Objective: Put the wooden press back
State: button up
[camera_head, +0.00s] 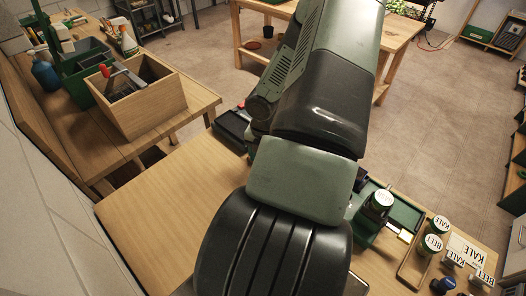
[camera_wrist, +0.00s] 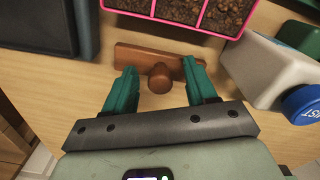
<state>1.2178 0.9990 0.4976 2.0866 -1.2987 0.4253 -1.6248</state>
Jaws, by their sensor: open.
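The wooden press (camera_wrist: 134,57), a reddish-brown bar with a round knob, lies on the light wooden table top in the wrist view, just beyond my fingers. My gripper (camera_wrist: 159,67) has two teal fingers spread wide, one on each side of the knob, with clear gaps between. The fingertips reach to the near side of the bar; I cannot tell whether they touch it. In the head view my arm hides the press and my gripper.
A pink-rimmed tray (camera_wrist: 200,16) with soil lies just beyond the press. A white bottle (camera_wrist: 262,72) with a blue cap lies close on the right, a dark tray (camera_wrist: 35,28) on the left. In the head view a wooden box (camera_head: 146,104) stands at left and labelled cups (camera_head: 432,243) at right.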

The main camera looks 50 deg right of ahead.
notch_tip(320, 180, up, 11)
jog(key=shift+f, duration=0.15)
